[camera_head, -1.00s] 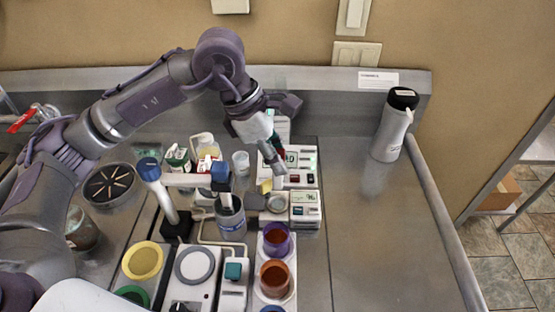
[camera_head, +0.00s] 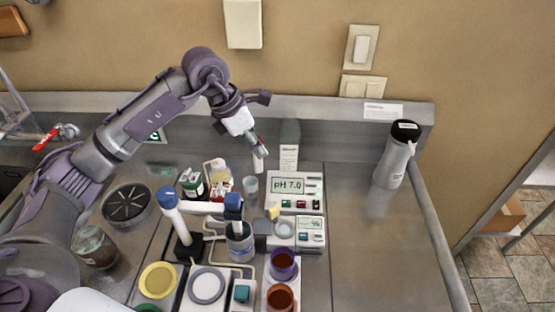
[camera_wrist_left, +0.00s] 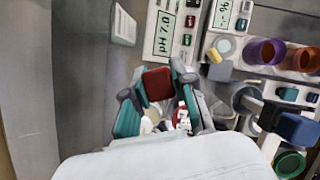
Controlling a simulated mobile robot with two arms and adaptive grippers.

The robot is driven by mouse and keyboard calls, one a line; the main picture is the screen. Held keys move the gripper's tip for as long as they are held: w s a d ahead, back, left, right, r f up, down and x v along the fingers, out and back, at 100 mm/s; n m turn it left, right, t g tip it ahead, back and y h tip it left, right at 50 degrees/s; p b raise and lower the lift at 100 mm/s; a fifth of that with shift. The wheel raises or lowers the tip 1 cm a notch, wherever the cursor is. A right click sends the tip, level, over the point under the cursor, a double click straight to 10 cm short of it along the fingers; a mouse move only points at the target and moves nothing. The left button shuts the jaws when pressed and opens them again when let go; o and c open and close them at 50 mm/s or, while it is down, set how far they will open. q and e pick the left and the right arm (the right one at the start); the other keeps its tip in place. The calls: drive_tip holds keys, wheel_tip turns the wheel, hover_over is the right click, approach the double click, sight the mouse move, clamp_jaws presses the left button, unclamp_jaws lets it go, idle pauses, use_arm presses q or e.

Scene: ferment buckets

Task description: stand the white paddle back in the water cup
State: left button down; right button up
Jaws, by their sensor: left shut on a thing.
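My left gripper (camera_head: 258,148) is shut on the white paddle (camera_head: 259,164), whose short pale end shows below the fingertips. The paddle hangs above and slightly behind a small clear cup (camera_head: 250,186), which looks like the water cup; they look apart. The cup stands left of the pH meter (camera_head: 290,186). In the left wrist view the gripper (camera_wrist_left: 158,100) shows teal fingers around a reddish block, and I cannot make out the paddle clearly there. My right gripper is not in view.
Bottles (camera_head: 218,178) stand left of the cup. A blue-capped probe stand (camera_head: 174,215), a grey beaker (camera_head: 240,244) and purple and orange cups (camera_head: 283,263) crowd the front. A grey flask (camera_head: 396,158) stands far right; the bench between is clear.

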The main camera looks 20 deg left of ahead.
use_arm(q)
drive_tip(key=shift+n, duration=0.6)
drive_tip(key=a+f+b, duration=0.1)
drive_tip(key=f+b, duration=0.1)
drive_tip(key=f, duration=0.1)
drive_tip(key=w+a+f+b, duration=0.1)
drive_tip(key=f+b, duration=0.2)
drive_tip(key=f, duration=0.1)
drive_tip(key=a+f+b, duration=0.1)
drive_tip(key=f+b, duration=0.1)
drive_tip(key=f, duration=0.1)
drive_tip(key=shift+w+a+f, duration=0.1)
drive_tip(key=shift+w+f, duration=0.1)
drive_tip(key=shift+f, duration=0.15)
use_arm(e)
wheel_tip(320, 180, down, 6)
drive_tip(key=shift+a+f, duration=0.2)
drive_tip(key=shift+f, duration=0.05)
use_arm(q)
drive_tip(key=shift+c, duration=2)
unclamp_jaws()
drive_tip(key=shift+y, duration=0.3)
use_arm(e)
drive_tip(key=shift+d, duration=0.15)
use_arm(q)
drive_tip(key=shift+r, duration=0.15)
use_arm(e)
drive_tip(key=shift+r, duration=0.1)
